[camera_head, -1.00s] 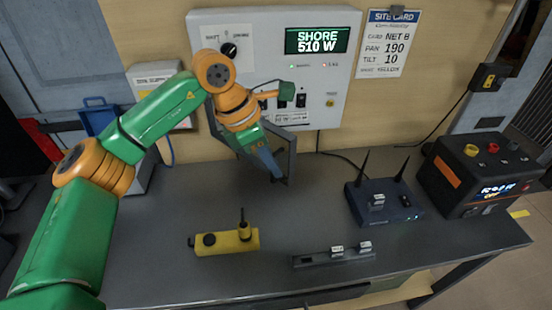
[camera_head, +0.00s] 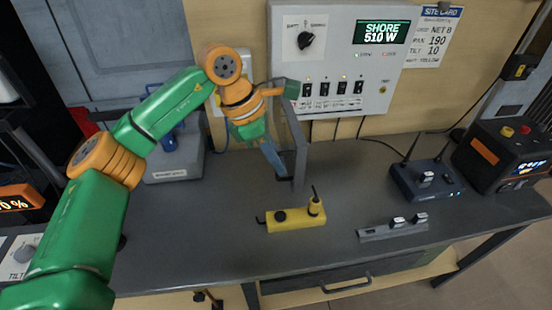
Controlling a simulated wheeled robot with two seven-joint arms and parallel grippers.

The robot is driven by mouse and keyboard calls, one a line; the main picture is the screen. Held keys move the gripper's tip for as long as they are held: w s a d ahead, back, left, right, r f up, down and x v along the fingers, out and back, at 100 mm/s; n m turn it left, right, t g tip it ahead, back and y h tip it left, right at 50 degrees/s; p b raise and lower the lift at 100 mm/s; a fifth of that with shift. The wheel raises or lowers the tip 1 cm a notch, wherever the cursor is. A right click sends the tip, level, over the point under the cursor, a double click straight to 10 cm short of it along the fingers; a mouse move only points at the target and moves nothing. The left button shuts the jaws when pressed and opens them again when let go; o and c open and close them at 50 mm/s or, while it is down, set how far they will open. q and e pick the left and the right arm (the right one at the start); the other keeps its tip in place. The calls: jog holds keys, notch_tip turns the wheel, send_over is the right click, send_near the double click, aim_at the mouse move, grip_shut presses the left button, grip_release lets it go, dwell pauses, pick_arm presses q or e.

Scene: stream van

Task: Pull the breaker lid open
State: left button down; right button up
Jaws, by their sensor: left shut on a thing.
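The breaker lid (camera_head: 299,138) is a dark grey frame at the left side of the breaker row. It stands out from the white panel (camera_head: 345,25) and is seen nearly edge-on. The row of several black breaker switches (camera_head: 341,89) is uncovered to its right. My left gripper (camera_head: 284,174) points down at the lid's lower near end, its fingers shut on the lid. The exact contact is small and partly hidden by the gripper. My right gripper is not in view.
A grey strip (camera_head: 385,233) with small white-topped pieces, a blue router (camera_head: 426,182) and a black power box (camera_head: 500,155) stand to the right. A drawer handle (camera_head: 346,285) shows below.

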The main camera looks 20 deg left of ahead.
pick_arm(q)
jog(key=shift+a+r, duration=0.1)
jog(key=shift+a, duration=0.15)
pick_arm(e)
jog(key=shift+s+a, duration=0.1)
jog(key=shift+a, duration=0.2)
pick_arm(q)
jog(key=c, duration=1.2)
grip_release()
jog(key=v, duration=0.7)
jog(key=shift+b, duration=0.45)
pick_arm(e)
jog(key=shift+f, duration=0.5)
